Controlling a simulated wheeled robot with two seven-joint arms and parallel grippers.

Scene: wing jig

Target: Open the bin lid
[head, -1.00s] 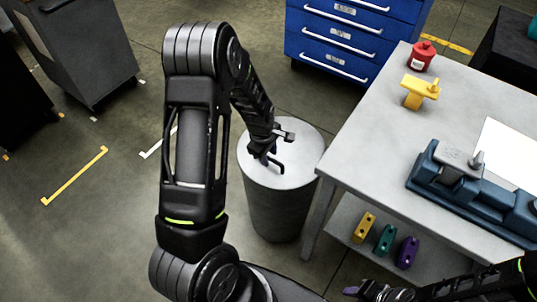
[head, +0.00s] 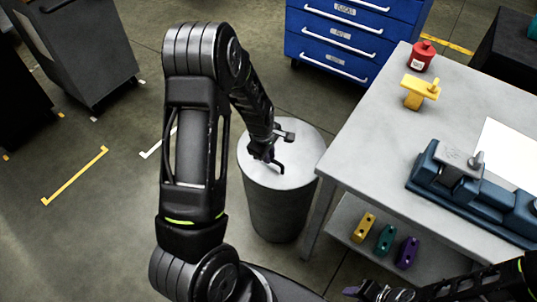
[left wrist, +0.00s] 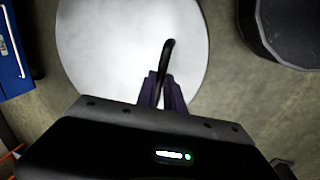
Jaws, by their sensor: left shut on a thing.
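The bin (head: 276,212) is a dark grey cylinder standing on the floor left of the workbench. Its round light grey lid (head: 300,152) lies flat on top, and the lid also fills the upper left wrist view (left wrist: 105,45). A black bar handle (left wrist: 168,55) stands on the lid. My left gripper (head: 270,160) reaches down over the lid from behind my left arm. In the left wrist view its fingers (left wrist: 162,88) are shut on the handle. My right gripper (head: 362,291) is at the bottom edge, small and dark; its jaws are unclear.
The workbench (head: 370,130) stands close to the bin's right, carrying a red can (head: 421,57), a yellow part (head: 419,91) and a blue fixture (head: 470,190). A blue drawer cabinet (head: 350,40) stands behind. Floor left of my arm is mostly clear up to a grey cart (head: 85,50).

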